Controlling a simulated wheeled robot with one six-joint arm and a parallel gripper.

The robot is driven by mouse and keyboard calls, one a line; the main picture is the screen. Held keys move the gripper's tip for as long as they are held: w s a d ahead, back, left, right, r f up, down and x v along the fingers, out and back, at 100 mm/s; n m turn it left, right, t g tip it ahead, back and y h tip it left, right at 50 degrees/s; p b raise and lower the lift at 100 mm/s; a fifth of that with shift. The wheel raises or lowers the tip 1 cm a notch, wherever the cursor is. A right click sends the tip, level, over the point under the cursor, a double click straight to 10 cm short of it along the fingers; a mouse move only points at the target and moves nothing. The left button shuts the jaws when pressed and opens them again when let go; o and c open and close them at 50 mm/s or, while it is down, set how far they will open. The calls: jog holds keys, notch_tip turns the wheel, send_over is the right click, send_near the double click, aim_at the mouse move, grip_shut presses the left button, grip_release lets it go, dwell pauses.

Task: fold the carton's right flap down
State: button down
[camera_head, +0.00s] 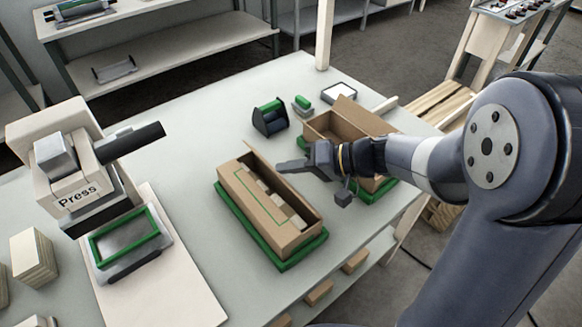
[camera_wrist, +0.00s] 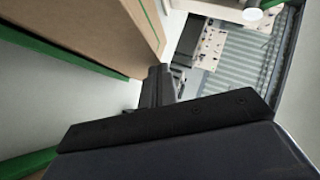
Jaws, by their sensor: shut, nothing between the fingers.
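The near brown carton (camera_head: 295,245) sits on a green tray (camera_head: 300,258) in the middle of the table. A brown panel with a green line (camera_head: 240,208) lies over its left part. Pale blocks (camera_head: 283,204) show through the opening on the right. A narrow piece of cardboard stands up at its far end; I cannot make out the right flap clearly. My gripper (camera_head: 287,166) is shut and empty, just beyond the carton's far right side; contact cannot be told. In the wrist view my gripper (camera_wrist: 158,85) is beside brown cardboard (camera_wrist: 110,30).
A second open carton (camera_head: 325,125) with a raised flap stands behind my wrist on another green base. A dark dispenser with a green roll (camera_head: 270,116) and a small white tray (camera_head: 339,92) stand at the back. The press (camera_head: 75,170) is at left. Bare table lies between press and carton.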

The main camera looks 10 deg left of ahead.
jog(key=h+b, duration=0.1)
jog(key=b, duration=0.1)
jog(key=s+a+n+t+b, duration=0.1)
jog(key=b, duration=0.1)
jog(key=shift+s+a+f+n+h, duration=0.1)
jog(key=shift+s+f+n+h, duration=0.05)
jog(key=shift+f+n+h, duration=0.2)
jog(key=s+a+n+t+h+b, duration=0.1)
jog(key=t+h+b, duration=0.1)
jog(key=shift+s+a+f+n+b, duration=0.1)
jog(key=shift+s+f+n+b, duration=0.05)
jog(key=shift+n+b, duration=0.15)
jog(key=shift+s+a+f+n+t+h+b, duration=0.25)
jog(key=shift+s+f+n+t+h+b, duration=0.1)
jog(key=shift+t+h+b, duration=0.25)
jog(key=shift+f, duration=0.1)
jog(key=shift+s+a+b, duration=0.1)
jog(key=shift+b, duration=0.25)
jog(key=shift+f, duration=0.1)
